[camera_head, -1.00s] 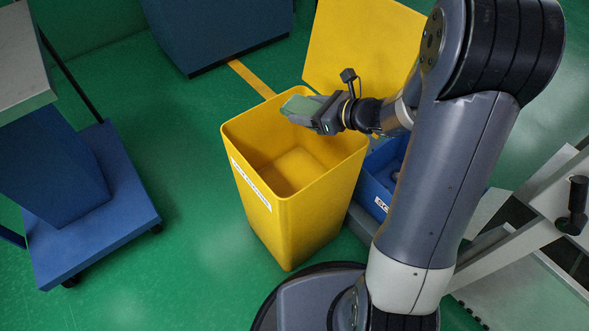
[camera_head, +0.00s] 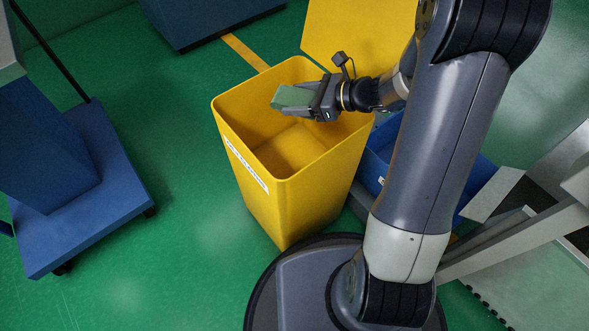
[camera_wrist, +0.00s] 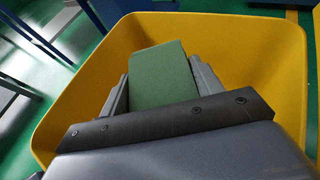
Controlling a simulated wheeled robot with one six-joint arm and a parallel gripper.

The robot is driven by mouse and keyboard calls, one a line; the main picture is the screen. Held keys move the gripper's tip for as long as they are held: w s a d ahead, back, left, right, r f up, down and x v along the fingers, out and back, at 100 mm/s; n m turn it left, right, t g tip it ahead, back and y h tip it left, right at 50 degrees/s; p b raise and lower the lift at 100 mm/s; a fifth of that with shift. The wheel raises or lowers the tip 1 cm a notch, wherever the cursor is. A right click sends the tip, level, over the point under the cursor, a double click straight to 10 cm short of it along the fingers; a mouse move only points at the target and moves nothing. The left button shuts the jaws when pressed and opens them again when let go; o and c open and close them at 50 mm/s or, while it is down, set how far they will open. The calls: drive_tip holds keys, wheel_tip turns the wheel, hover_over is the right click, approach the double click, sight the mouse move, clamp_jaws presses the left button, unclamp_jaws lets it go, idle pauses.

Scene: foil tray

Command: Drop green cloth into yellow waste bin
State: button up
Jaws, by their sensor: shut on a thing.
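The green cloth (camera_head: 290,97) is a flat, folded pad held between the fingers of my gripper (camera_head: 308,103). In the wrist view the cloth (camera_wrist: 161,76) sticks out past the jaws of my gripper (camera_wrist: 160,90), with a finger on each side. The yellow waste bin (camera_head: 298,205) stands upright and open on the floor, with a white label on its front. The gripper and cloth are over the bin's opening, toward its back right. In the wrist view the bin's yellow rim (camera_wrist: 230,18) surrounds them. The bin's inside looks empty where it shows.
A blue box (camera_head: 376,165) sits right of the bin, partly behind my arm. A yellow panel (camera_head: 352,35) stands behind the bin. A blue wheeled cart (camera_head: 85,215) is at left, and a dark blue cabinet (camera_head: 205,20) at the back. Green floor is clear between cart and bin.

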drive_tip(key=shift+f, duration=0.1)
drive_tip(key=o, duration=1.1)
drive_tip(key=shift+c, duration=0.2)
drive_tip(key=p+v, duration=0.2)
drive_tip(key=v, duration=0.5)
drive_tip(key=shift+d, duration=0.25)
